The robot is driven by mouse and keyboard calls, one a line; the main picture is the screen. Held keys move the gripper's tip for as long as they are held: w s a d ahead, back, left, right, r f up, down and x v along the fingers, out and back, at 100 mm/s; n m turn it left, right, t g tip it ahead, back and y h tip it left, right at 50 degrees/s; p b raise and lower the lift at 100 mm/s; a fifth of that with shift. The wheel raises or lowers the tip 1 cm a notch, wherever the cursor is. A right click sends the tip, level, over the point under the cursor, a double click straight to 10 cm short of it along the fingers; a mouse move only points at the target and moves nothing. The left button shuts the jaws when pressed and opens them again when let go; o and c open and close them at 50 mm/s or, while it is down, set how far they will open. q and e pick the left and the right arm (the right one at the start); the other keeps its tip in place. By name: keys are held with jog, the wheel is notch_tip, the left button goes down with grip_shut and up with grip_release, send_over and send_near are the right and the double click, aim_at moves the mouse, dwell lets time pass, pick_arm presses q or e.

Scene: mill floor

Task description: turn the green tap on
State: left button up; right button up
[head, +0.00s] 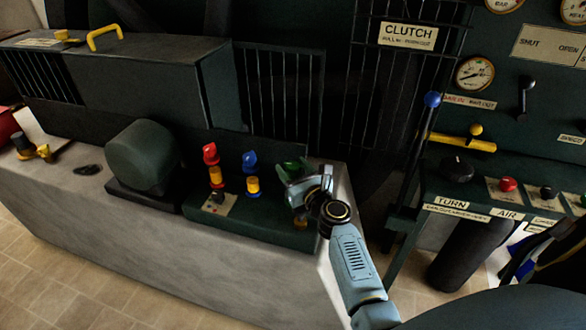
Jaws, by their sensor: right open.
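The green tap (291,165) stands at the right end of a row of taps on a dark green base, beside the blue tap. Only part of its green handle shows, with a bit of yellow below. My right gripper (295,180) is at the green tap and covers most of its body. The gripper is open; I cannot tell whether its fingers touch the handle or which way the handle is turned. My left gripper is not in view.
A red tap (211,160) and a blue tap (251,168) stand close to the left of my right gripper. A small switch plate (218,203) lies in front of them. A control panel with a blue-knobbed lever (432,99) stands to the right.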

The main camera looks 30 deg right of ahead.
jog(key=shift+w, duration=0.2)
jog(key=c, duration=0.9)
jog(key=shift+c, duration=0.2)
